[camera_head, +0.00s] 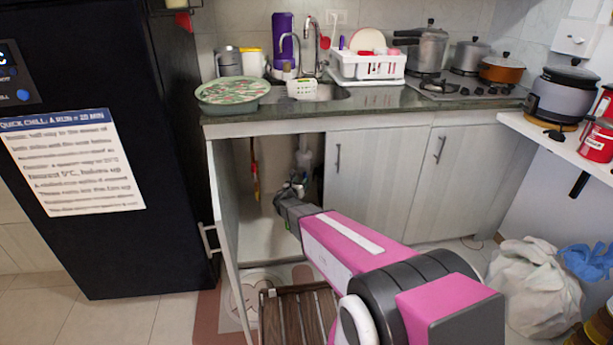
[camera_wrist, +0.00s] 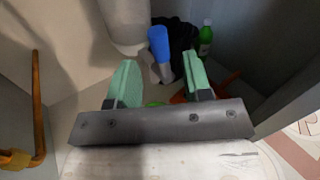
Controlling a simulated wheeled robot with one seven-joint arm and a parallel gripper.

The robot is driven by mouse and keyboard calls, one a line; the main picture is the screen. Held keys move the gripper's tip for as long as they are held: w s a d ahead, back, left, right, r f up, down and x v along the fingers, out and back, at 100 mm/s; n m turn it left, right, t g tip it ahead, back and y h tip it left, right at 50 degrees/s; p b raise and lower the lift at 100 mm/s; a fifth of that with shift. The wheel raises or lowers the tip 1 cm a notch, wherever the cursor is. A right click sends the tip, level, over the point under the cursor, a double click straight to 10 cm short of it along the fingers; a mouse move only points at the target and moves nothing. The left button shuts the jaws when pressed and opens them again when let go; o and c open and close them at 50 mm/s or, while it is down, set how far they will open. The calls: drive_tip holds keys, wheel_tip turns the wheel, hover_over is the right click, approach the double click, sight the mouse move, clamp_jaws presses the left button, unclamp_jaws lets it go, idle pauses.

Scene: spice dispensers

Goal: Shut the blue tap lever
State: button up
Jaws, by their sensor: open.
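My gripper (camera_wrist: 160,78) is open, with two green finger pads set apart and nothing held between them. In the head view my gripper (camera_head: 297,187) reaches into the open cabinet under the sink. A blue upright piece (camera_wrist: 158,42) with a pale grey part below it shows beyond the fingers, between them in the wrist view. It looks like the blue tap lever, but I cannot be sure. I see no contact between it and the fingers. In the head view no blue lever can be made out inside the cabinet.
The cabinet door (camera_head: 224,220) stands open at the left. An orange-yellow pipe (camera_wrist: 38,105) runs along the cabinet's left side. A wide pale pipe (camera_wrist: 125,25), dark items and a green bottle (camera_wrist: 205,40) are farther in. A wooden slatted stool (camera_head: 298,315) stands below.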

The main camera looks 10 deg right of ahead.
drive_tip(key=x, duration=0.7)
clamp_jaws()
